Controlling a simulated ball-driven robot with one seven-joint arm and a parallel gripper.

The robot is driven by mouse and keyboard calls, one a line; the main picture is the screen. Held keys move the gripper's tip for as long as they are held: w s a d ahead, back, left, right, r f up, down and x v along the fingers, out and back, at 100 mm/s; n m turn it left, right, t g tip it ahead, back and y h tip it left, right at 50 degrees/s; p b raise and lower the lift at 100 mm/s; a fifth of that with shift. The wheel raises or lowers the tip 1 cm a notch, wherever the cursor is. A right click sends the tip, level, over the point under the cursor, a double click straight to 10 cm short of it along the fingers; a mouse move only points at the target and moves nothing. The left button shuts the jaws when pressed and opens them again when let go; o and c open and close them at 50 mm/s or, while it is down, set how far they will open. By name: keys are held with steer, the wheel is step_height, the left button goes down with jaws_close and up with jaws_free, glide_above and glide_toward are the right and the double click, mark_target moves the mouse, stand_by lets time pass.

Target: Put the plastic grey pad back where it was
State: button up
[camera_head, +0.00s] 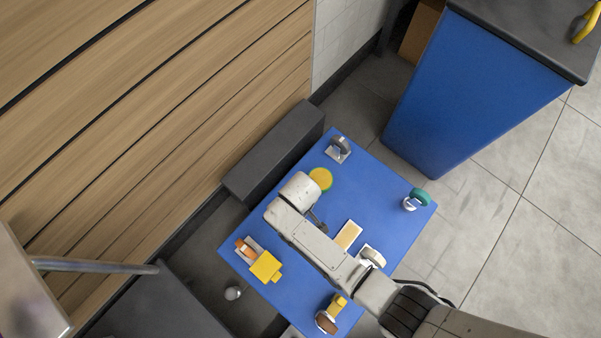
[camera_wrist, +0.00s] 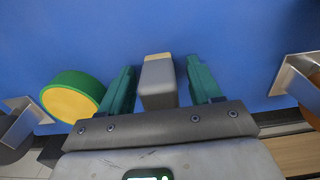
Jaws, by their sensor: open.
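In the wrist view, a grey block-like pad (camera_wrist: 158,85) with a tan end strip lies over the blue tabletop, between the two green fingers of my gripper (camera_wrist: 161,68). The fingers are open, with a gap visible on each side of the pad. I cannot tell how high the fingertips are above the table. In the head view, my pale arm reaches over the blue table (camera_head: 385,195) and hides most of the gripper. I cannot make out the pad clearly there.
A yellow disc with a green rim (camera_wrist: 72,98) lies left of the fingers. Metal holders stand at left (camera_wrist: 28,118) and right (camera_wrist: 292,75). The table also bears a green ring (camera_head: 417,195), yellow block (camera_head: 266,267) and brown-and-yellow item (camera_head: 327,320). A wood-slatted wall (camera_head: 150,90) borders the table.

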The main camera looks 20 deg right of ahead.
step_height(320, 180, up, 12)
steer(key=p, duration=0.6)
steer(key=shift+r, duration=0.1)
steer(key=s+d+r+m, duration=0.3)
steer(key=s+d+r, duration=0.3)
steer(key=d+r, duration=0.2)
steer(key=s+d+r+m+t, duration=0.1)
steer(key=s+d+r+m, duration=0.3)
steer(key=d, duration=0.9)
steer(key=s+r, duration=0.3)
steer(key=shift+s+r, duration=0.3)
steer(key=shift+r, duration=0.1)
steer(key=shift+d, duration=0.1)
